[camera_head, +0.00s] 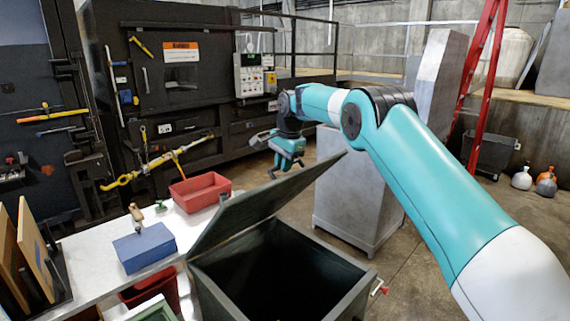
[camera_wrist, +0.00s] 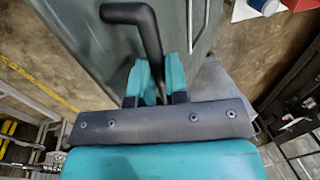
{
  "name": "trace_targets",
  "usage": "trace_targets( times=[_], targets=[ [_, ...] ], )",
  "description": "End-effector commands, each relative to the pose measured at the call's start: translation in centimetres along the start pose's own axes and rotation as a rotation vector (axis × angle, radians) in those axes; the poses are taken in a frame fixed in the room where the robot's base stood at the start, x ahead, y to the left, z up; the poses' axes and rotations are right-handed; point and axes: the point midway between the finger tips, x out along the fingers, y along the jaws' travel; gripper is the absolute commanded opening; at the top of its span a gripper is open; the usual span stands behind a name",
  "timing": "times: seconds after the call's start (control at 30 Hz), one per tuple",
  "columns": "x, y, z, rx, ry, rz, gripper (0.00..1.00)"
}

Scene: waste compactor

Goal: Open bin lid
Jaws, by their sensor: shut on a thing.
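The dark green bin (camera_head: 206,294) stands in the lower middle of the head view, with its dark inside showing. Its lid (camera_head: 262,207) is tilted up at an angle, raised on the right and low on the left. My gripper (camera_head: 286,166) is at the upper side of the lid. In the wrist view, my gripper (camera_wrist: 160,82) is shut on a black bent handle (camera_wrist: 148,38), which passes between the teal fingers. The lid's green-grey face (camera_wrist: 90,32) lies just beyond it. The fingers hide part of the handle.
A white table (camera_head: 88,262) at left holds a blue box (camera_head: 146,247) and a red tray (camera_head: 200,191). A grey cabinet (camera_head: 340,205) stands behind the bin. A red ladder (camera_head: 481,75) and several jugs (camera_head: 523,179) are at right.

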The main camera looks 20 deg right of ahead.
Motion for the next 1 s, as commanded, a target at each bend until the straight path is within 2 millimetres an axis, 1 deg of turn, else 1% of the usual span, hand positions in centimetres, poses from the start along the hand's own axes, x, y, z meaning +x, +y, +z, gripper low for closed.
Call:
trace_targets(
  times=[0.07,0.1,0.17,0.2,0.77,0.87,0.97,1.0],
  targets=[
    [0.4,0.1,-0.3,0.011,0.002,0.0,0.0],
    [0.4,0.1,-0.3,0.011,0.002,0.0,0.17],
    [0.4,0.1,-0.2,0.009,0.001,0.001,0.31],
    [0.4,0.1,-0.2,0.008,0.001,0.001,0.4],
    [-0.1,0.0,0.0,0.002,0.0,0.0,0.4],
    [-1.1,0.0,-0.1,0.001,0.0,-0.002,0.4],
    [-2.8,0.1,-0.1,0.002,0.002,-0.002,0.4],
    [-3.7,0.0,-0.2,0.004,0.001,-0.003,0.4]
  ],
)
